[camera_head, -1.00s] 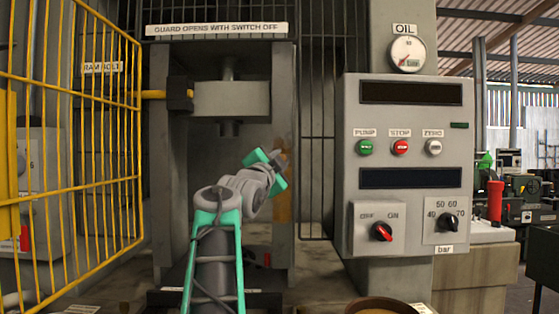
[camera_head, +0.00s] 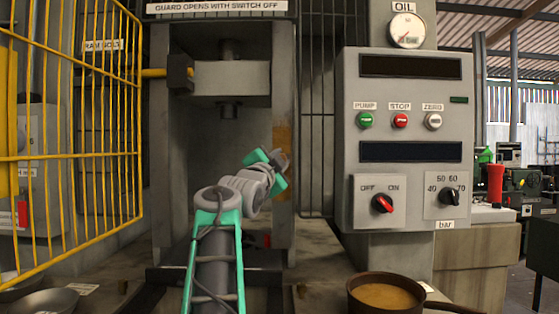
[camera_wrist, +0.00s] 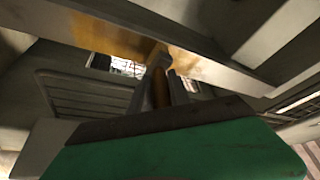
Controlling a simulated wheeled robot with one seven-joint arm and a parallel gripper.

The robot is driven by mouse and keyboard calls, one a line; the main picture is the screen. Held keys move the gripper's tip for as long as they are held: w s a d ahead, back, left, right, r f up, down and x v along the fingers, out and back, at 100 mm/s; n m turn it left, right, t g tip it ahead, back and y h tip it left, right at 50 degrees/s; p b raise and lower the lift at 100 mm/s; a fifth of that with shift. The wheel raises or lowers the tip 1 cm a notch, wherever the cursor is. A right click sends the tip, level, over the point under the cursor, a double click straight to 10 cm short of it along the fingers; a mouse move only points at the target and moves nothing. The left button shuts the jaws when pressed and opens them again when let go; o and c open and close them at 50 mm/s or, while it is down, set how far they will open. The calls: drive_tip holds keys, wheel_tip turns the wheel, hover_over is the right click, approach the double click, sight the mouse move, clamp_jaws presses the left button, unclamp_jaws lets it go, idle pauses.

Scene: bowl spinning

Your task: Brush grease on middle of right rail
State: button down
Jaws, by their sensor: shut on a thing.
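The right rail (camera_head: 283,222) is the grey upright at the right of the press opening. An orange-brown grease patch (camera_head: 283,136) covers part of its face and runs down behind my gripper. My gripper (camera_head: 277,162), with green parts, is at this rail. In the wrist view it is shut on a thin brown brush (camera_wrist: 160,88), pointing toward the rail's smeared face (camera_wrist: 130,35). The brush tip looks close to or on the rail; contact cannot be told. The bristles are hard to make out. A brown bowl (camera_head: 354,300) of yellowish-brown grease (camera_head: 385,295) stands at the bottom right.
The yellow mesh guard (camera_head: 75,150) stands swung open on the left. The control panel (camera_head: 345,150) is right of the rail, its switch (camera_head: 382,203) below. The ram (camera_head: 230,109) hangs inside the press. A metal dish (camera_head: 50,302) lies at the lower left.

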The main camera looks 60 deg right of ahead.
drive_tip(key=shift+f+b, duration=4.3)
drive_tip(key=shift+f, duration=0.45)
wheel_tip(320, 180, up, 21)
drive_tip(key=p, duration=1.8)
drive_tip(key=shift+w, duration=0.1)
drive_tip(key=shift+f, duration=0.1)
drive_tip(key=shift+a+f+b, duration=0.15)
drive_tip(key=shift+f+b, duration=0.05)
drive_tip(key=shift+b, duration=0.15)
drive_tip(key=s+a+b, duration=0.4)
drive_tip(key=a+b, duration=0.1)
drive_tip(key=a, duration=0.2)
drive_tip(key=shift+a+r, duration=0.25)
